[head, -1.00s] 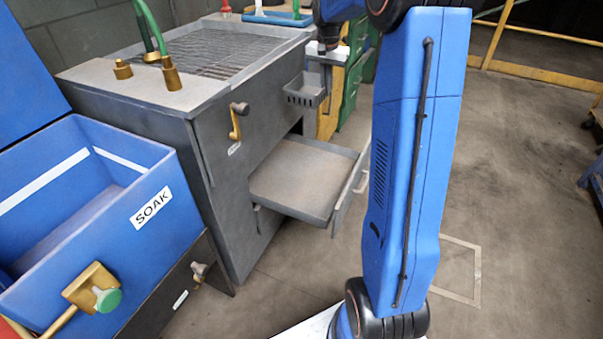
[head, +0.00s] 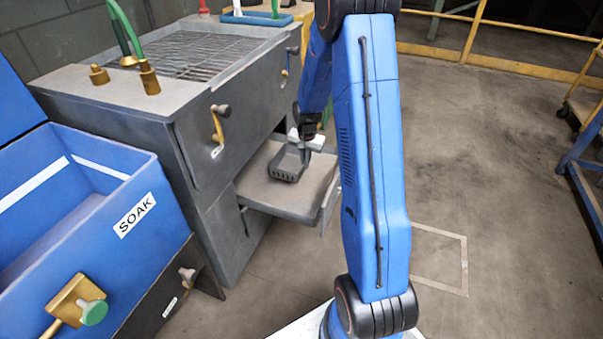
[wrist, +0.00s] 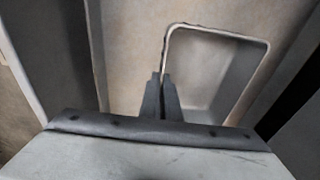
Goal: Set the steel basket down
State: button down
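The steel basket (head: 288,164) is a small grey slotted tub, upright over the pulled-out drawer tray (head: 262,190) of the grey wash station. The wrist view shows the basket (wrist: 212,75) from above, empty, with a pale rim. My gripper (wrist: 162,78) is shut on the basket's left rim there. In the head view my gripper (head: 306,142) is small and partly blended with the basket's back edge. I cannot tell whether the basket's underside touches the tray.
The grey station with a mesh top (head: 195,52) stands behind and left of the tray; a brass crank (head: 217,122) sticks out of its side. A blue SOAK bin (head: 120,195) is at the left. Open floor (head: 500,150) lies to the right.

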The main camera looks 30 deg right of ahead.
jog(key=shift+f, duration=2.6)
jog(key=shift+f, duration=0.15)
jog(key=c, duration=2)
grip_release()
